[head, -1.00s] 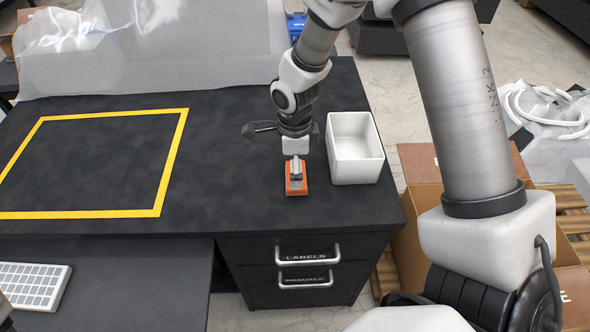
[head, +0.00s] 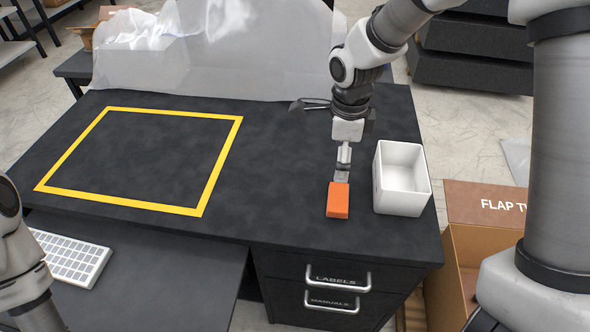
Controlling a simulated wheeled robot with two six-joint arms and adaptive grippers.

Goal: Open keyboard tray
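The keyboard tray (head: 178,283) is a dark flat panel standing out below the desktop's front edge at the lower left. A white keyboard (head: 72,257) lies on its left part. My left arm comes in at the left edge beside the keyboard; its gripper is below the picture. My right gripper (head: 342,172) points down over the right part of the desk, its narrow fingers at the far end of an orange block (head: 338,201). I cannot tell whether the fingers hold the block or are shut.
The black desktop (head: 270,180) carries a yellow taped rectangle (head: 228,160) and a white bin (head: 403,205) just right of the block. LABELS (head: 318,268) and MANUALS (head: 318,299) drawers are shut beneath. A cardboard box (head: 450,250) stands at the right; translucent sheeting (head: 230,50) is behind.

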